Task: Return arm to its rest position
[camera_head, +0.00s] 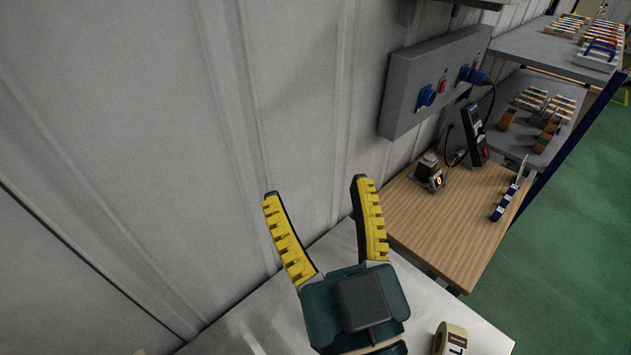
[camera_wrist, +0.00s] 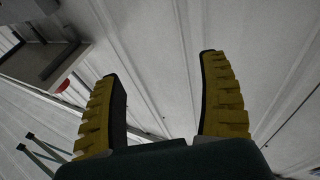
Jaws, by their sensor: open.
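My gripper (camera_head: 314,187) is open and empty, with two yellow ribbed fingers spread apart and pointing up in the head view. It stands above a white table, in front of the grey wall panels (camera_head: 180,130). In the wrist view my gripper (camera_wrist: 160,65) shows the same two fingers with nothing between them, and the pale ribbed wall behind.
A white table (camera_head: 255,325) lies below my gripper, with a tape roll (camera_head: 450,340) on it. To the right are a wooden table (camera_head: 445,220) with small devices, a grey socket box (camera_head: 432,85) on the wall, and shelves (camera_head: 550,48) with boxes.

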